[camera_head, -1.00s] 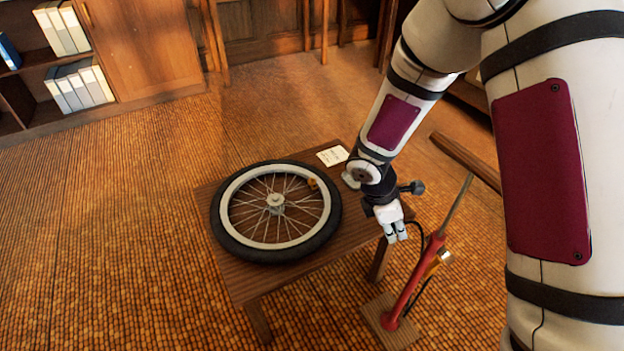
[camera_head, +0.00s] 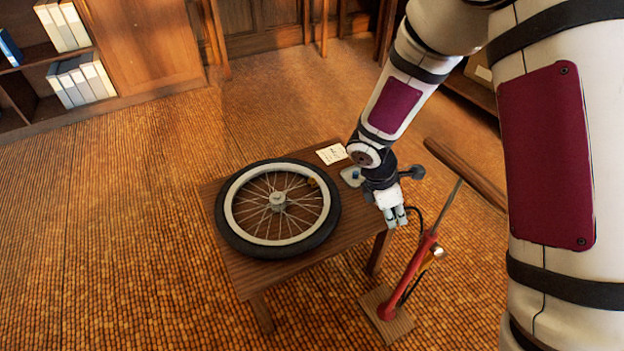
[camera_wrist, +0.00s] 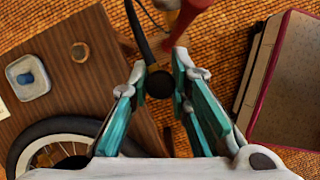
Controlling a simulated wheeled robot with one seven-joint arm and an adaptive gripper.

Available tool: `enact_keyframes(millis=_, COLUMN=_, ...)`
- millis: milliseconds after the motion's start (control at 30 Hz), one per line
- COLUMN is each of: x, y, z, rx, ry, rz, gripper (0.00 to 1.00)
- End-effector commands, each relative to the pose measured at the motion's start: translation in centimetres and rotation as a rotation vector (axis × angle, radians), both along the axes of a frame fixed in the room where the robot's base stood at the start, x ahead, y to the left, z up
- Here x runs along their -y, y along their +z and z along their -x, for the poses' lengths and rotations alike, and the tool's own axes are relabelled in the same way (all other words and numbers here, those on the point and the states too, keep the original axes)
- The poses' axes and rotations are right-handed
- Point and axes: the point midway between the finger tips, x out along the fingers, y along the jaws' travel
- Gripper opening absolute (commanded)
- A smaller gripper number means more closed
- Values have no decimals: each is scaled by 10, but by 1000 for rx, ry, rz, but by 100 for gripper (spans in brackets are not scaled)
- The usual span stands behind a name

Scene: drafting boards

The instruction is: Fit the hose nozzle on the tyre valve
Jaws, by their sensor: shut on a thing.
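My gripper (camera_head: 396,216) is beside the right edge of the table, in the air near the top of the red pump (camera_head: 412,275). In the wrist view its teal-sided fingers (camera_wrist: 160,72) are shut on the round black hose nozzle (camera_wrist: 159,85). The black hose (camera_wrist: 138,30) runs from the nozzle toward the pump. The wheel (camera_head: 232,228) lies flat on the table, apart from the nozzle. A small orange-yellow piece (camera_head: 312,182) shows at the wheel's upper right rim; I cannot tell whether it is the tyre valve.
The wooden table (camera_head: 245,275) also carries a white card (camera_head: 332,154) and a pale dish (camera_wrist: 40,88) with a blue thing in it. A small round brown object (camera_wrist: 80,52) lies near the dish. The pump stands on a wooden base (camera_head: 385,318). Shelves stand at the back left.

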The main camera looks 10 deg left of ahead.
Motion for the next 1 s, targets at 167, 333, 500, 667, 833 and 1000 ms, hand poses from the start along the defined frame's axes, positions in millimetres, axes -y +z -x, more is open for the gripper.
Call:
enact_keyframes(millis=167, x=-4, y=0, z=-4, rx=2, ry=1, rz=1, gripper=0)
enact_keyframes(millis=333, x=-14, y=0, z=-12, rx=1, ry=2, rz=0, gripper=0)
enact_keyframes(millis=500, x=-24, y=0, z=-20, rx=0, ry=2, rz=0, gripper=0)
enact_keyframes(millis=667, x=-32, y=0, z=-28, rx=1, ry=1, rz=0, gripper=0)
enact_keyframes(millis=833, x=-41, y=0, z=-35, rx=1, ry=0, rz=0, gripper=0)
enact_keyframes(millis=1000, x=-51, y=0, z=-44, rx=1, ry=2, rz=0, gripper=0)
